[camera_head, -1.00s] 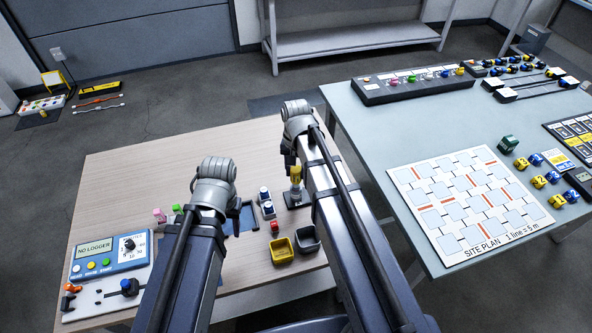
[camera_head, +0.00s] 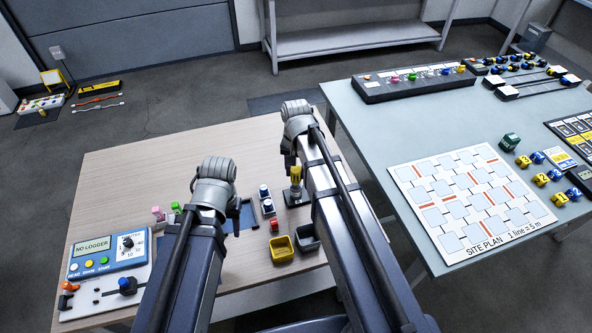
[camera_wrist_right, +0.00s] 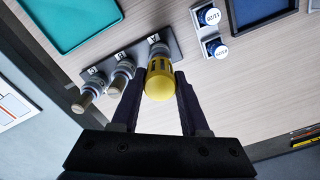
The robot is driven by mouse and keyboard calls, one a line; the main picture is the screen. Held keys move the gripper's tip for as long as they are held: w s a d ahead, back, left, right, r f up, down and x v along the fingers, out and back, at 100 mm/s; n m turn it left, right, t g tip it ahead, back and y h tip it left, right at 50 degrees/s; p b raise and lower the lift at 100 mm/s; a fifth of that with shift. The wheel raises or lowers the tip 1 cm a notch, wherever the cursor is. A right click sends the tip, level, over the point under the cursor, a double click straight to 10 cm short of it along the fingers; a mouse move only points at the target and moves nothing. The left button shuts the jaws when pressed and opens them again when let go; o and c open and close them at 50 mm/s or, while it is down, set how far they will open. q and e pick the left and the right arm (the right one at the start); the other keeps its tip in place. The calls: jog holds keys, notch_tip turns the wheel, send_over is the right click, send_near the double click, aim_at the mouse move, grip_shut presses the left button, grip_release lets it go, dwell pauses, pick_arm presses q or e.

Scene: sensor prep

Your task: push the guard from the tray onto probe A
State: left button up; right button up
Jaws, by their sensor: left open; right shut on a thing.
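A yellow guard (camera_head: 296,174) stands over a post at one end of a small dark rack on the wooden table. In the right wrist view, the guard (camera_wrist_right: 160,80) sits in line with the grey collar of that probe (camera_wrist_right: 158,50), between the two dark fingers of my right gripper (camera_wrist_right: 157,84), shut on it. Whether it is fully seated cannot be told. Two other probes with bare tan tips (camera_wrist_right: 83,102) stand in the same rack (camera_wrist_right: 135,62). A teal tray (camera_wrist_right: 70,25) looks empty. My left gripper (camera_head: 210,198) is open; its fingers are mostly hidden.
Two blue-capped pieces (camera_wrist_right: 208,17) stand beside the rack, near a blue tray (camera_wrist_right: 258,10). Yellow (camera_head: 282,250) and dark bins lie in front. A logger panel (camera_head: 108,252) is at the left. A grey table with a site plan (camera_head: 470,200) stands at the right.

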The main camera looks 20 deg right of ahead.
jog(key=shift+f+b, duration=1.25)
jog(key=shift+f, duration=0.05)
dwell(0.6)
grip_shut()
jog(key=o, duration=1.3)
grip_release()
jog(key=shift+r+p, duration=0.75)
notch_tip(320, 180, up, 6)
jog(key=p, duration=0.5)
jog(key=shift+f+p, duration=0.1)
jog(key=shift+p, duration=0.3)
